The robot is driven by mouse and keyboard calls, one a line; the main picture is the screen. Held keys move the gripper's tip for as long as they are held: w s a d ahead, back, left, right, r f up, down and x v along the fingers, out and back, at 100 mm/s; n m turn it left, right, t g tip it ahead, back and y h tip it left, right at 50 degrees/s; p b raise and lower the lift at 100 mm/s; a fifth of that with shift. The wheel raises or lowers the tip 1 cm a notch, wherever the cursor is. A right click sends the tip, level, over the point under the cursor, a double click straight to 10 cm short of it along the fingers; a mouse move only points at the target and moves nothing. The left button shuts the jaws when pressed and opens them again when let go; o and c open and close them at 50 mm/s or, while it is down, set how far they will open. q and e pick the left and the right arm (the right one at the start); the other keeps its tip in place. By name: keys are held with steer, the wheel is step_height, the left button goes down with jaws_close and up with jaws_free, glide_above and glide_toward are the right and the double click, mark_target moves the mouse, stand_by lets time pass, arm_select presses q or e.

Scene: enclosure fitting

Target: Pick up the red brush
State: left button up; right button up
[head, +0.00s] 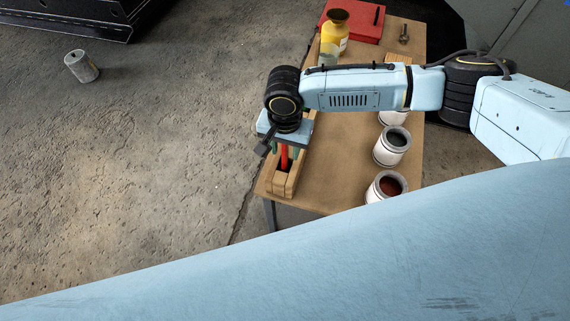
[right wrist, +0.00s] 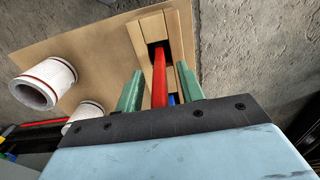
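The red brush (head: 284,158) stands in a slot of a long wooden holder (head: 284,188) at the table's near left edge. Only its red handle shows; its lower end is hidden in the slot. My right gripper (head: 283,150) is right over the holder, pointing down. In the right wrist view its green fingers (right wrist: 159,88) are open on either side of the red brush (right wrist: 159,75), with gaps visible at both sides. A small blue piece (right wrist: 171,99) shows beside the handle. My left gripper is not in view.
White pots with dark and reddish contents (head: 391,147) (head: 386,188) stand on the table (head: 340,165) to the right. A yellow bottle (head: 334,35) and a red box (head: 362,20) are at the back.

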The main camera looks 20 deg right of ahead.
jaws_close()
